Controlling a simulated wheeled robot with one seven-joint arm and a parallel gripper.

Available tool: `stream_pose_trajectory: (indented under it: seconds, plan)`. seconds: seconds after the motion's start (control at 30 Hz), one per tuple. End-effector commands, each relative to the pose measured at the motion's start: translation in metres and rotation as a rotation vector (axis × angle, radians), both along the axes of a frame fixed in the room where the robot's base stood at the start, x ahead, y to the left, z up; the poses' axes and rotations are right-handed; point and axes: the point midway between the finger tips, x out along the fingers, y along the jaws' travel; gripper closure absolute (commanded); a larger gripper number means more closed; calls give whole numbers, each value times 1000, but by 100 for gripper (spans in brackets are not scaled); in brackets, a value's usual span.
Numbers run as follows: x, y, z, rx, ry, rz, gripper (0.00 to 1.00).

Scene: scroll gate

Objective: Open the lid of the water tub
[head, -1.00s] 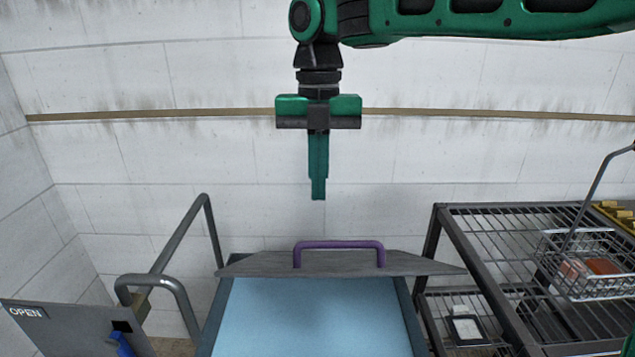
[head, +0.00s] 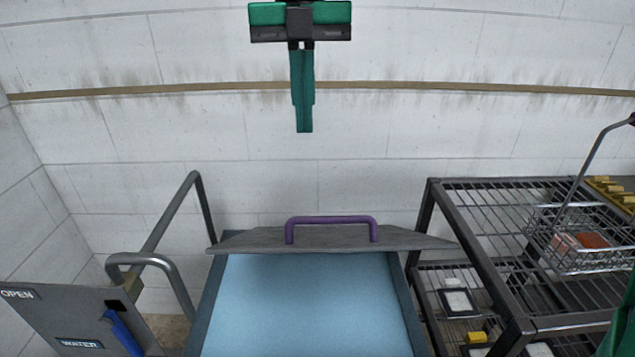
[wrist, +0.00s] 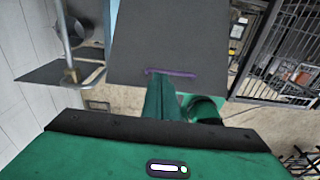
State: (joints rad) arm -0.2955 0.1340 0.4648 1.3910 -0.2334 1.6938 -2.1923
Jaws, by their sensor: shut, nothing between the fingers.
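The water tub (head: 211,314) has dark blue-grey walls and a light blue surface (head: 305,300) inside.
A metal rack (head: 500,215) with a wire basket (head: 575,245) stands close on the right. A bent grey rail (head: 165,235) and a panel marked OPEN and WATER (head: 50,315), with a blue lever (head: 122,333), are on the left. A white wall stands behind.

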Motion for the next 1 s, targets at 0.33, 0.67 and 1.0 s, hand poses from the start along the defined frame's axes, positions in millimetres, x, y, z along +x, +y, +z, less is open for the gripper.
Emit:
stream_pose_trajectory:
  seconds: [0.33, 0.67, 1.0]
  plan:
    - [-47, -4, -28, -3, -42, 8, 100]
    - [-66, -22, -47, 17, -66, 2, 100]
    - [-67, -25, -70, 20, -68, 1, 100]
